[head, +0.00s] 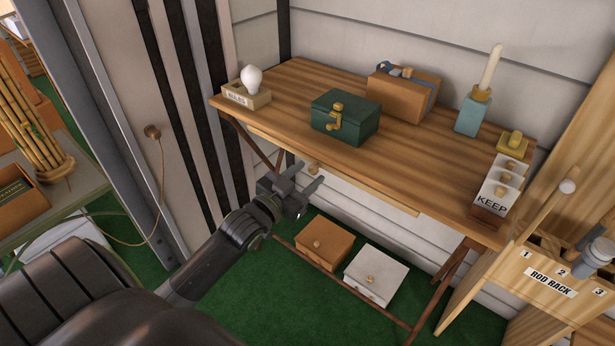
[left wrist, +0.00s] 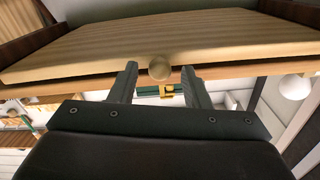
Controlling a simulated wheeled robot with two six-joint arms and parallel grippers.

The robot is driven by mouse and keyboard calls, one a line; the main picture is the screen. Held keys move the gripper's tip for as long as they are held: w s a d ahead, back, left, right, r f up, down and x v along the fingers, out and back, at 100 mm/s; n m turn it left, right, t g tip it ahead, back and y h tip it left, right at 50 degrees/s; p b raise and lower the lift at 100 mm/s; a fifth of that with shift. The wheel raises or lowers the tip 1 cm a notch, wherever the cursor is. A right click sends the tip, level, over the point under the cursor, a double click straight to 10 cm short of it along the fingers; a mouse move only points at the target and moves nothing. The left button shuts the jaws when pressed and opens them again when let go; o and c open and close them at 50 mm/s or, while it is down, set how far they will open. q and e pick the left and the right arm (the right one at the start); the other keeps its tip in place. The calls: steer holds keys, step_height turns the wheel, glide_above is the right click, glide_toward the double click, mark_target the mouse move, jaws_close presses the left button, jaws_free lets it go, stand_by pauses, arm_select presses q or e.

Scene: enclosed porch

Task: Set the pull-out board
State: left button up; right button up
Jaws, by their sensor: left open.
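The pull-out board (head: 392,199) is a pale wooden panel under the front edge of the wooden table (head: 440,155). Only a thin strip of it shows in the head view. A small round knob (head: 313,168) sits on its front. In the left wrist view the board (left wrist: 230,45) spans the top and its knob (left wrist: 160,68) is centred. My left gripper (head: 307,178) is open at the knob. In the left wrist view its fingers (left wrist: 159,83) stand on either side of the knob, with gaps showing. My right gripper is not in view.
On the table stand a bulb in a holder (head: 254,92), green crank box (head: 345,118), brown box (head: 403,94), teal candle bottle (head: 473,112) and KEEP card stand (head: 492,205). Below are an orange box (head: 325,242) and white box (head: 374,276). A rod rack (head: 547,284) stands right.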

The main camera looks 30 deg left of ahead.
arm_select(q)
steer(key=shift+w, duration=0.45)
jaws_close()
